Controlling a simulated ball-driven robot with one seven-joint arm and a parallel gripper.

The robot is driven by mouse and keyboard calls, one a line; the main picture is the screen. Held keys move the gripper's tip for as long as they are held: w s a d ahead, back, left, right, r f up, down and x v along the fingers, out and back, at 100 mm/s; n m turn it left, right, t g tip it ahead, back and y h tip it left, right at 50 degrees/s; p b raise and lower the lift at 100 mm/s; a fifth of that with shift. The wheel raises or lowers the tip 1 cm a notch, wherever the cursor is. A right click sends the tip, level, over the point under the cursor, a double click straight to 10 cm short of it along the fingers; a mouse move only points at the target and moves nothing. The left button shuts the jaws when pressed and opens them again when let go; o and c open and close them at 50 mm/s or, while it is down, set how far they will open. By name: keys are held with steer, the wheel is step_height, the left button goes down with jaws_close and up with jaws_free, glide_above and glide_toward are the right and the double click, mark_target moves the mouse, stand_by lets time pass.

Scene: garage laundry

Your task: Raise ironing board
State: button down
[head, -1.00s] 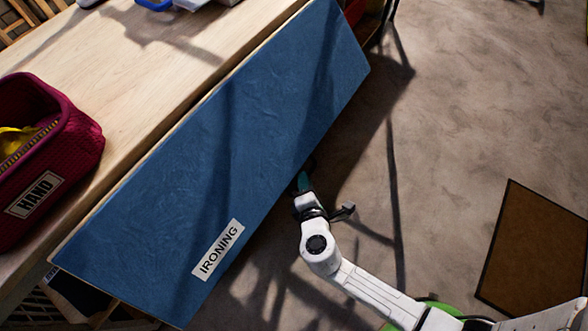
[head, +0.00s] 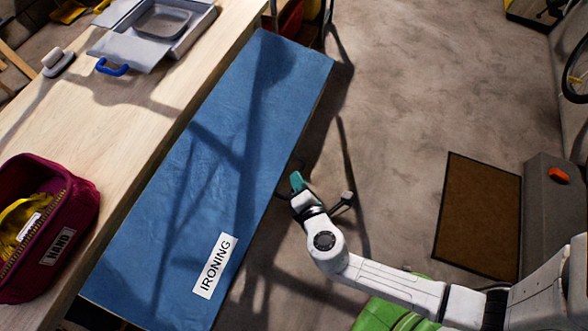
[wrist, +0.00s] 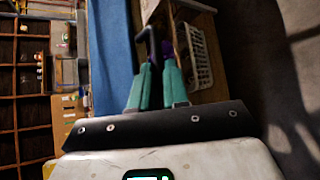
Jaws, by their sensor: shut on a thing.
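The ironing board (head: 180,215) is a long blue panel along the side of the wooden table, with a white "IRONING" label near its lower end. My gripper (head: 296,182) is at the board's outer long edge in the head view. In the wrist view the blue board (wrist: 112,50) runs up beside the teal fingers (wrist: 154,85). The fingers are closed on a dark bar-like handle (wrist: 149,38) by the board's edge. How the handle joins the board is hard to see. The board's underside is hidden in the head view.
The table (head: 100,130) holds a maroon basket (head: 75,215) marked "HAND" and a grey open case (head: 165,22). A brown mat (head: 478,215) lies on the floor at right. The floor between board and mat is mostly clear. A white basket (wrist: 197,55) shows in the wrist view.

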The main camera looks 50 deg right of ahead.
steer(key=r+p, duration=0.1)
steer(key=r, duration=0.1)
steer(key=r+p, duration=0.1)
steer(key=r, duration=0.2)
steer(key=r+p, duration=0.1)
steer(key=r, duration=0.1)
steer(key=shift+w+a+r, duration=0.15)
steer(key=shift+w+a, duration=0.05)
steer(key=shift+w, duration=0.05)
steer(key=c, duration=1.2)
jaws_free()
steer(key=shift+o, duration=0.2)
steer(key=b+v, duration=0.1)
steer(key=v, duration=0.9)
steer(key=shift+s, duration=0.55)
